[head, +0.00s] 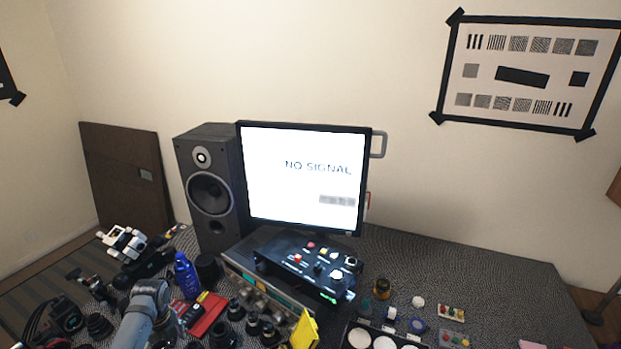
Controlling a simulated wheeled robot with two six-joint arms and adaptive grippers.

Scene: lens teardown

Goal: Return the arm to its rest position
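A grey-blue link of my own arm comes up from the bottom edge at the lower left of the head view, with its rounded joint over the crowded table (480,260). No fingers can be made out on it. My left gripper and my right gripper do not show in this view, so what they hold is hidden.
A monitor (300,205) reading "NO SIGNAL" stands beside a black speaker (205,185). A black control box (310,266) is in front. A blue bottle (186,277), a red tray (208,316) and several lenses crowd the left. The table's right part is mostly clear.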

